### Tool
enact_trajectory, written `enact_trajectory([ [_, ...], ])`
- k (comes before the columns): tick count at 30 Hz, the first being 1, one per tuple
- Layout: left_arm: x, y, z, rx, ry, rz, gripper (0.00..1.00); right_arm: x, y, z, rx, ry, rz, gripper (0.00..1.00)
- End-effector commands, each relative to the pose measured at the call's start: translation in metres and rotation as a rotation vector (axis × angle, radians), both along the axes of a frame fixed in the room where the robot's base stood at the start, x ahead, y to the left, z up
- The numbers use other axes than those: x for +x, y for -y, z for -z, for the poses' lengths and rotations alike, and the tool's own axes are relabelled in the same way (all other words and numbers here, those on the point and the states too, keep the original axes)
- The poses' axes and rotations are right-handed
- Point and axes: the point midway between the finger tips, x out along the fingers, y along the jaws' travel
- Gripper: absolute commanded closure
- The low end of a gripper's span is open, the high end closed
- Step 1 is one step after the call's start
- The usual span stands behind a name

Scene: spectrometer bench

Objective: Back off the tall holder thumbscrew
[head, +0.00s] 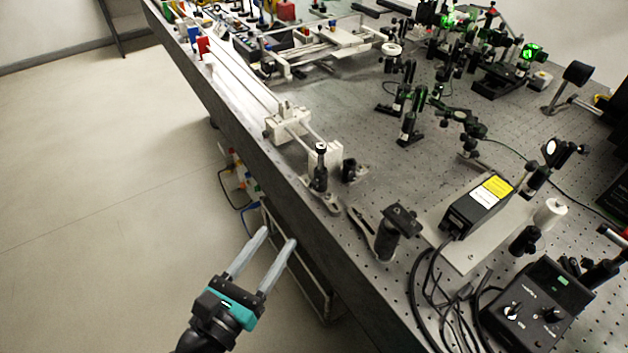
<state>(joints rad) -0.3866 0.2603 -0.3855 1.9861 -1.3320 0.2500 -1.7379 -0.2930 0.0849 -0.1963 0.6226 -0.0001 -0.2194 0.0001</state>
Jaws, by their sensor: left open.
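My left gripper (277,238) is open and empty. Its two pale fingers point up the picture, over the floor and in front of the bench's side. A black post holder (320,178) with a knob on top stands upright on a pale base near the bench's left edge, up and right of the gripper. A second black holder (387,238) with a dark mount on top stands to the right of the gripper. I cannot tell which is the tall holder, and no thumbscrew shows clearly on either. My right gripper is out of view.
The perforated bench top (400,165) has a long edge running beside my left gripper. A black box with a yellow label (480,205), a control box (537,310) and loose black cables fill the near right. A white rail (240,85) runs along the left edge. Floor at left is clear.

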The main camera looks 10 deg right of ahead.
Motion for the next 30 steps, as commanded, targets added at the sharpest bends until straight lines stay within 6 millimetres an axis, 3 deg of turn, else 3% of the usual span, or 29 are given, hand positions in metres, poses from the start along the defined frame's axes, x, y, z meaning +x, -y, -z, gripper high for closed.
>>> enact_trajectory([
  [5,0.024,0.02,-0.003,-0.003,0.002,0.001,0.5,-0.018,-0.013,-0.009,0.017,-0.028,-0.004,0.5],
  [18,0.084,0.071,-0.001,-0.002,-0.001,0.0,0.5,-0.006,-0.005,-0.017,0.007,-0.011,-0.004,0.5],
  [30,0.106,0.089,-0.001,-0.002,-0.002,0.0,0.5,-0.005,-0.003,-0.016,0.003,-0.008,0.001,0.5],
])
